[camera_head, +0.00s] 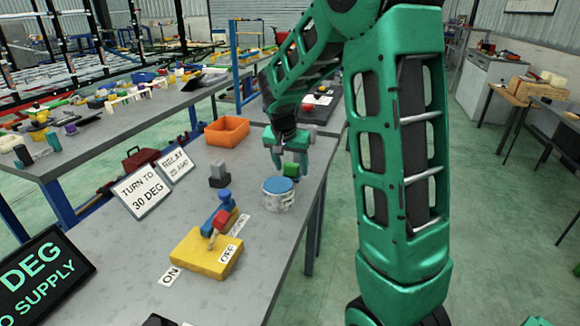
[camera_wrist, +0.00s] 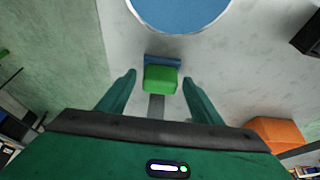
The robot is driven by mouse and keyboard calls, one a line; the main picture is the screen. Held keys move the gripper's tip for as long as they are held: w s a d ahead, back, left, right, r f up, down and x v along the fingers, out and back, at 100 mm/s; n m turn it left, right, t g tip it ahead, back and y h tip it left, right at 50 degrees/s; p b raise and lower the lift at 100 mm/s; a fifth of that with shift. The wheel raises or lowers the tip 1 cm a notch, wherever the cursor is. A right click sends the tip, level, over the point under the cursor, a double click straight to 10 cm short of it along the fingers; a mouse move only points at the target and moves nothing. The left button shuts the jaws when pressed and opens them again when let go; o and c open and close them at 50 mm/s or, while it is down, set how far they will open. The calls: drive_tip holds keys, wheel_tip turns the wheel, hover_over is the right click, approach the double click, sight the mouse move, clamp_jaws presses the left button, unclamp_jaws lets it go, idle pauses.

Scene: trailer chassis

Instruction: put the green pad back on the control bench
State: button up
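A small green pad (camera_head: 291,169) is at my gripper, over the grey control bench (camera_head: 258,262), near its right edge. In the wrist view the green pad (camera_wrist: 160,79) lies between my two spread fingers, with gaps on both sides. A blue piece (camera_wrist: 163,60) shows just beyond it, and a dark grey strip runs from it toward my palm. My gripper (camera_head: 289,163) is open, pointing down; its fingers also show in the wrist view (camera_wrist: 158,84). I cannot tell whether the pad touches the bench.
A blue-topped round drum (camera_head: 279,190) stands close in front of the pad. An orange bin (camera_head: 227,131) stands behind left. Bare bench lies between.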

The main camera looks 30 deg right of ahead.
drive_tip(key=shift+r, duration=0.1)
drive_tip(key=v, duration=1.1)
drive_tip(key=s+f+n+g+y, duration=0.1)
drive_tip(key=s+f+n, duration=0.1)
drive_tip(key=s, duration=1.4)
drive_tip(key=s+a+f+n+g+y, duration=0.1)
drive_tip(key=s+f, duration=0.3)
drive_tip(key=s, duration=1.3)
drive_tip(key=shift+s+a+f+n+g+y, duration=0.25)
drive_tip(key=shift+n+g+y, duration=0.2)
drive_tip(key=shift+y, duration=0.35)
